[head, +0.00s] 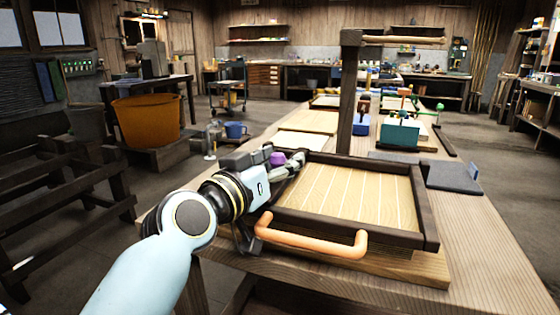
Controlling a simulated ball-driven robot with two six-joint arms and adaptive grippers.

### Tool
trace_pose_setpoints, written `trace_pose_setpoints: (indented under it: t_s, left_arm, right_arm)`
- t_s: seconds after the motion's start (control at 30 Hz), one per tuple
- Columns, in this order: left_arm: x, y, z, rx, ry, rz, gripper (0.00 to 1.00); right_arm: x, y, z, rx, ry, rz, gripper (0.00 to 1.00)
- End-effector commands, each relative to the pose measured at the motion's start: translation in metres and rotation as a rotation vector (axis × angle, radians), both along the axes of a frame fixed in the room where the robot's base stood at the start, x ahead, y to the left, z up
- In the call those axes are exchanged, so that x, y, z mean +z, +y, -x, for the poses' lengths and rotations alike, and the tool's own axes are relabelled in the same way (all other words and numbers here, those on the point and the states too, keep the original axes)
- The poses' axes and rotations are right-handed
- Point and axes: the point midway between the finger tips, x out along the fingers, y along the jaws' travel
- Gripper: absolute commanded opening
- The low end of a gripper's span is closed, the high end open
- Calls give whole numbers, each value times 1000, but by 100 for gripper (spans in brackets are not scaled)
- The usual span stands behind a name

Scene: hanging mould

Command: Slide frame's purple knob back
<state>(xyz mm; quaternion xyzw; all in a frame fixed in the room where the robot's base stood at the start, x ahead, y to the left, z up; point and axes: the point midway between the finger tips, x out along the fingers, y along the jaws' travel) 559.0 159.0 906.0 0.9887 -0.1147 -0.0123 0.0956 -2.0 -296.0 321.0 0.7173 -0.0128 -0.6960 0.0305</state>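The frame (428,205) is a dark wooden rectangle around a pale slatted panel, lying on the wooden bench. The purple knob (278,158) shows at the frame's back left corner, partly covered by my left gripper. My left gripper (284,160) reaches in from the left, with dark finger parts on both sides of the knob in the picture. Whether the fingers touch the knob or are closed on it cannot be made out. An orange curved handle (312,245) is at the frame's front edge. My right gripper is not in view.
A dark upright post (348,100) with a horizontal wooden rod stands behind the frame. A blue-grey flat plate (452,176) lies to the right. A teal box (400,134) and a blue block (361,124) stand farther back. The bench's right front is clear.

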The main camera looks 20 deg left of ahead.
Motion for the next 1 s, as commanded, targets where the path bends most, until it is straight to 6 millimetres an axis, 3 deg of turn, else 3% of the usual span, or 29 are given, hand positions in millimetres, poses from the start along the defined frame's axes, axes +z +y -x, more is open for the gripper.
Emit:
trace_pose_setpoints:
  t_s: [0.37,0.8,1.0]
  left_arm:
    - [0,2,6,1,-1,-1,53]
    - [-1,22,93,1,2,-2,53]
    - [0,27,114,0,0,-1,53]
  right_arm:
    - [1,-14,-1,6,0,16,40]
    - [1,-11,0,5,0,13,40]
    - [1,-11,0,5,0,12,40]
